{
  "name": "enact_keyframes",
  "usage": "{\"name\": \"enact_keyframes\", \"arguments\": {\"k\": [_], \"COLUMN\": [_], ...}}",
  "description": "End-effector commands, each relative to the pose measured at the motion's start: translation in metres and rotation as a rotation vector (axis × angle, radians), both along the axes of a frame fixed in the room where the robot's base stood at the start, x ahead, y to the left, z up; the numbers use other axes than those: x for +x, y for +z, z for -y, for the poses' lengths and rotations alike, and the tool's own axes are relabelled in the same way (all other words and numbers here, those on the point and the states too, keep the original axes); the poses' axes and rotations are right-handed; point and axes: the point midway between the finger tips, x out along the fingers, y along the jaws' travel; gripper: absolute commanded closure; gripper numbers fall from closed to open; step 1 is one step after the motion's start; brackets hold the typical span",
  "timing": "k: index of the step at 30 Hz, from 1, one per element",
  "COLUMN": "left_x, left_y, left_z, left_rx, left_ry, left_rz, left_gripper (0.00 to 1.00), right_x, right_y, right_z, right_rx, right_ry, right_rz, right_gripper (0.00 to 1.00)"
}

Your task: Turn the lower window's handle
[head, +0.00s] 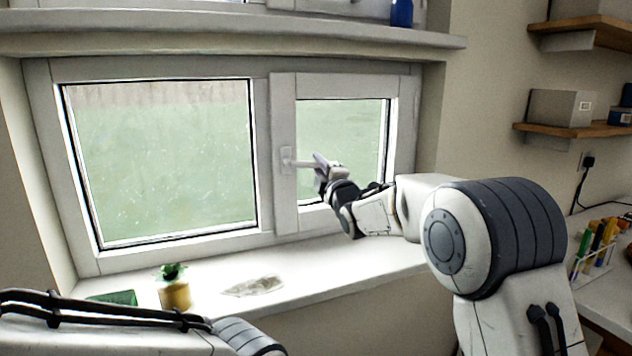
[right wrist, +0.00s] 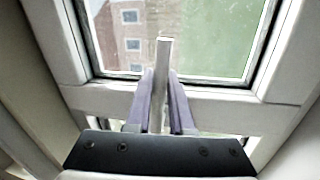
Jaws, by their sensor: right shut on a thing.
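The lower window's handle (head: 301,163) is a pale lever on a base plate on the left upright of the right-hand sash. It points right, roughly horizontal. My right gripper (head: 321,168) is at the lever's free end and shut on it. In the right wrist view the handle (right wrist: 161,85) stands between the two lavender fingers of the right gripper (right wrist: 161,95). The right-hand sash (head: 284,205) looks closed in its frame. My left arm shows at the lower left, but its gripper is not in view.
The sill (head: 335,265) below holds a yellow pot with a green plant (head: 175,292), a green item (head: 118,298) and a crumpled clear wrapper (head: 254,286). A ledge (head: 230,44) runs above the window. Shelves (head: 572,129) and a marker rack (head: 597,258) are at right.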

Motion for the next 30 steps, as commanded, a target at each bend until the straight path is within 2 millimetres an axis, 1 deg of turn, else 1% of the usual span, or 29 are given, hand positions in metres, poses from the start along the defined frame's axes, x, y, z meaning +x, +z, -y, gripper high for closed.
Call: {"name": "enact_keyframes", "arguments": {"k": [1, 8, 25, 26, 27, 28, 30], "left_x": [0.0, 0.0, 0.0, 0.0, 0.0, 0.0, 0.0], "left_y": [-0.0058, -0.0128, -0.0141, -0.0141, -0.0141, -0.0141, -0.0141], "left_z": [0.0, 0.0, 0.0, 0.0, 0.0, 0.0, 0.0], "left_rx": [0.0, 0.0, 0.0, 0.0, 0.0, 0.0, 0.0], "left_ry": [0.0, 0.0, 0.0, 0.0, 0.0, 0.0, 0.0], "left_rz": [0.0, 0.0, 0.0, 0.0, 0.0, 0.0, 0.0], "left_gripper": [1.0, 1.0, 1.0, 1.0, 1.0, 1.0, 1.0], "right_x": [0.0001, 0.0001, 0.0002, 0.0002, 0.0002, 0.0002, 0.0002], "right_y": [0.0014, 0.0083, 0.0112, 0.0112, 0.0112, 0.011, 0.0105], "right_z": [0.001, 0.0005, 0.0001, 0.0001, 0.0001, 0.0002, 0.0001], "right_rx": [-0.021, -0.094, -0.119, -0.119, -0.119, -0.119, -0.119], "right_ry": [-0.001, -0.001, 0.0, 0.0, 0.0, 0.0, 0.0], "right_rz": [0.014, 0.044, 0.053, 0.053, 0.053, 0.053, 0.052], "right_gripper": [1.0, 1.0, 1.0, 0.68, 0.53, 0.49, 0.49]}}
